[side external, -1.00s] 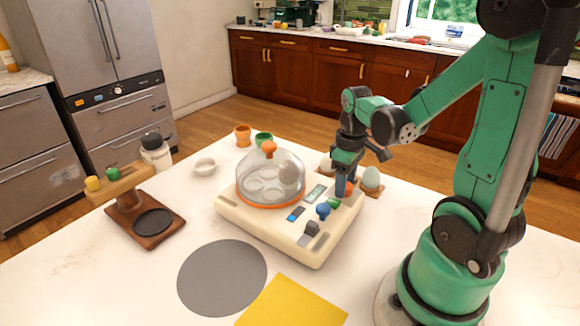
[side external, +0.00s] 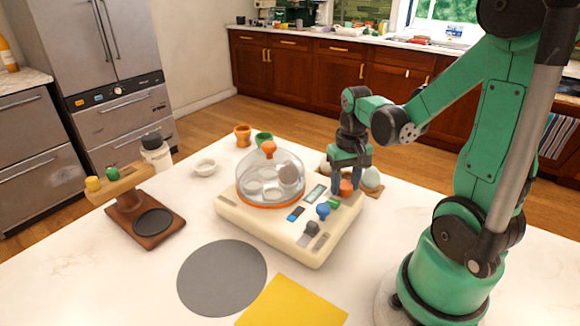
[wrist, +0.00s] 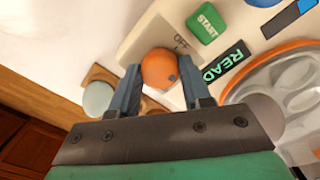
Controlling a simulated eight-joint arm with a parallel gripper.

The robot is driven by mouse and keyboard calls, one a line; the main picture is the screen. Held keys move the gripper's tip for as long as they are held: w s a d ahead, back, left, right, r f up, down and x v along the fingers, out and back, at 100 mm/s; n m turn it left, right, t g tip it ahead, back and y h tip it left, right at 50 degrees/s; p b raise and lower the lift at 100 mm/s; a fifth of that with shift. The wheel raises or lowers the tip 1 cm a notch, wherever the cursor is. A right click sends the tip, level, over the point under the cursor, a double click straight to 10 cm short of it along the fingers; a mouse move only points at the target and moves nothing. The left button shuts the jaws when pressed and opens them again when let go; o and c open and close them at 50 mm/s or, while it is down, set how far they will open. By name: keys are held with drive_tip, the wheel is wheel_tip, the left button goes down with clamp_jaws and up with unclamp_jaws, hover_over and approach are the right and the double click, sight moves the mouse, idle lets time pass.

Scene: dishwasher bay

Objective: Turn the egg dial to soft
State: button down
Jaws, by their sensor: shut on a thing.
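An orange round dial (side external: 346,187) with a small dark blue dot sits at the back right corner of the cream egg cooker (side external: 262,234). In the wrist view the orange dial (wrist: 158,68) lies between the two fingers of my gripper (wrist: 160,72), near the printed word OFF. My gripper (side external: 347,189) points down and is shut on the dial. Other dial markings are hidden or unreadable. A green START button (wrist: 207,23) and a display reading READ, its end cut off (wrist: 226,63), are beside it.
A clear dome (side external: 270,172) with an orange knob covers the cooker's tray. A blue knob (side external: 323,209) and a dark lever (side external: 311,229) are close to the dial. A pale egg (side external: 371,177) stands behind it. A grey mat (side external: 222,277) and yellow cloth (side external: 290,305) lie in front.

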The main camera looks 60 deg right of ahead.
sight(344, 185)
idle(0.4)
drive_tip(key=c, duration=0.7)
unclamp_jaws()
drive_tip(key=shift+o, duration=0.2)
drive_tip(key=shift+r, duration=2.8)
drive_tip(key=w+a+n+t, duration=0.1)
drive_tip(key=a, duration=0.1)
drive_tip(key=w+a+n+t, duration=0.1)
drive_tip(key=a, duration=0.1)
drive_tip(key=w+a+r+n+h, duration=0.1)
drive_tip(key=a, duration=0.1)
drive_tip(key=shift+r+t, duration=0.1)
drive_tip(key=shift+t, duration=0.3)
drive_tip(key=w+a+r+n+t+y, duration=0.1)
drive_tip(key=a+n+t, duration=0.3)
drive_tip(key=a, duration=0.4)
drive_tip(key=shift+w+a+r, duration=0.2)
drive_tip(key=shift+w+r, duration=0.1)
drive_tip(key=shift+w, duration=0.3)
